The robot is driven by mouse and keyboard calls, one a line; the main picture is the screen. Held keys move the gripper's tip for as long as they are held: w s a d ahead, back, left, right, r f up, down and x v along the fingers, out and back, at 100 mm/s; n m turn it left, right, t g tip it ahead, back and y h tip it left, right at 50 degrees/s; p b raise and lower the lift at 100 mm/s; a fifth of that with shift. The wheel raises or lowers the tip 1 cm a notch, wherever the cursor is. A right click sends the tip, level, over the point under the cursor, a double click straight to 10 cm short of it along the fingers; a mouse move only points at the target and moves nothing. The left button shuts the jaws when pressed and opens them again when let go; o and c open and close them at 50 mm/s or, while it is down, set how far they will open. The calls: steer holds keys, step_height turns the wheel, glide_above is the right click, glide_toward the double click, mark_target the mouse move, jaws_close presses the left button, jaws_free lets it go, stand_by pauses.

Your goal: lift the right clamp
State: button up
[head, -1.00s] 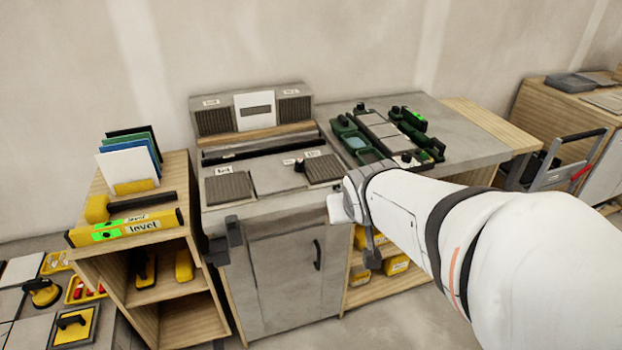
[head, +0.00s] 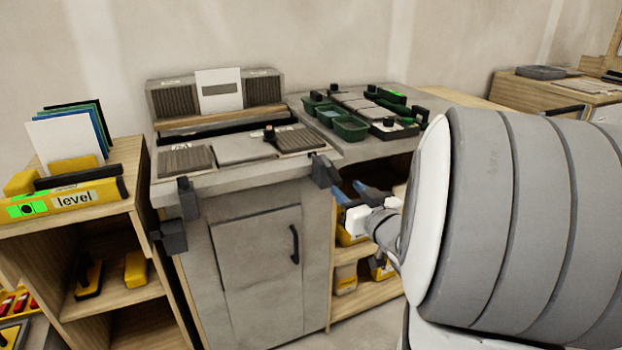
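The right clamp (head: 323,171) is a dark grey block on the front right corner of the grey bench (head: 235,187). My gripper (head: 352,190) is just to the right of it and a little lower in the picture. Its two blue-tipped fingers look spread apart, with nothing seen between them, and I see no contact with the clamp. My arm hides part of the gripper's base. A similar dark left clamp (head: 187,199) is on the bench's front left corner.
A yellow level (head: 75,198) lies on the wooden shelf unit at the left. Green trays (head: 350,128) stand on the worktop behind my gripper. An open shelf with yellow boxes (head: 345,277) is below. My arm blocks the right side.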

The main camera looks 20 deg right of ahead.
mark_target(339, 180)
steer(key=w+b, duration=0.1)
steer(key=w, duration=0.6)
steer(key=shift+w+a, duration=0.1)
steer(key=shift+a, duration=0.1)
steer(key=shift+c, duration=0.2)
jaws_close()
